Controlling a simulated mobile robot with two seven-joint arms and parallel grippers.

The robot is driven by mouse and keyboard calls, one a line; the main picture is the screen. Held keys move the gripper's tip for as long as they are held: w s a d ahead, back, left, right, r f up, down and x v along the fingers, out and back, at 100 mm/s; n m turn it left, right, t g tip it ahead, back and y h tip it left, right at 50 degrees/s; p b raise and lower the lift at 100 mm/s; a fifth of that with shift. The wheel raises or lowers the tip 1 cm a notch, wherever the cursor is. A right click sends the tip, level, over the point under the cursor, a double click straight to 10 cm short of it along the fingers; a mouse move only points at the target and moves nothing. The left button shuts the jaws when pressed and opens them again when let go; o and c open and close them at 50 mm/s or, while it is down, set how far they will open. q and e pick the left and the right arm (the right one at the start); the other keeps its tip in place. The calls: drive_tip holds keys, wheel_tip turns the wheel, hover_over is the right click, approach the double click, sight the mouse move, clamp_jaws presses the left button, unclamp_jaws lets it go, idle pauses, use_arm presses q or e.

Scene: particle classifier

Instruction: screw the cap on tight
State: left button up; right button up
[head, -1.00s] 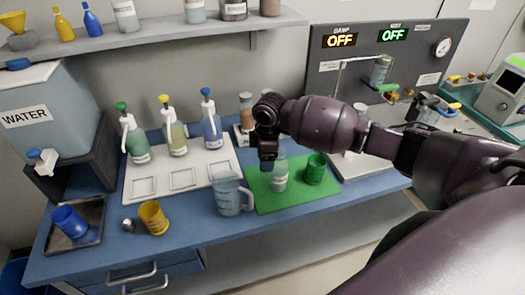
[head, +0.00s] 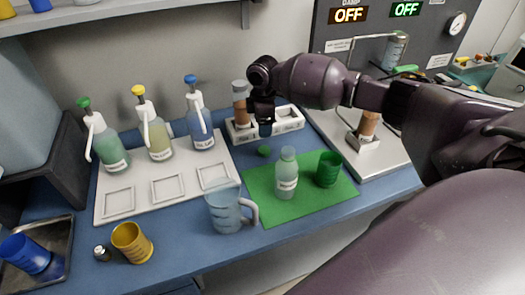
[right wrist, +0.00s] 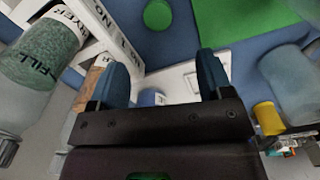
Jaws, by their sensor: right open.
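A pale green bottle (head: 287,178) stands upright on a green mat (head: 256,185). A small round green cap (head: 264,150) lies on the blue table just behind the mat; it also shows at the top of the right wrist view (right wrist: 157,14). I see no green cap on the bottle's top. My right gripper (head: 264,128) is above the table, behind the cap and the bottle. In the right wrist view its two blue fingers (right wrist: 162,85) are wide apart with nothing between them. My left gripper is not in view.
A green cup (head: 328,169) stands right of the bottle, and a clear jug (head: 226,210) stands left of the mat. A white rack (head: 288,119) with a brown-filled tube (head: 240,100) is close to my right gripper. Pump bottles stand on a white tray (head: 120,185).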

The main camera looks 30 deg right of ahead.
hover_over(263, 150)
wheel_tip(263, 150, down, 5)
drive_tip(key=shift+r+b, duration=0.15)
drive_tip(key=shift+b, duration=0.2)
drive_tip(key=shift+f, duration=0.9)
wheel_tip(263, 150, down, 4)
drive_tip(key=shift+w+d+f+b, duration=0.1)
drive_tip(key=shift+f+b, duration=0.15)
drive_tip(key=shift+b, duration=0.25)
drive_tip(key=shift+r, duration=0.1)
drive_tip(key=shift+c, duration=0.6)
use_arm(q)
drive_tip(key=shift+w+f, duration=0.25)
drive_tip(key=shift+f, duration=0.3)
use_arm(e)
drive_tip(key=c, duration=0.9)
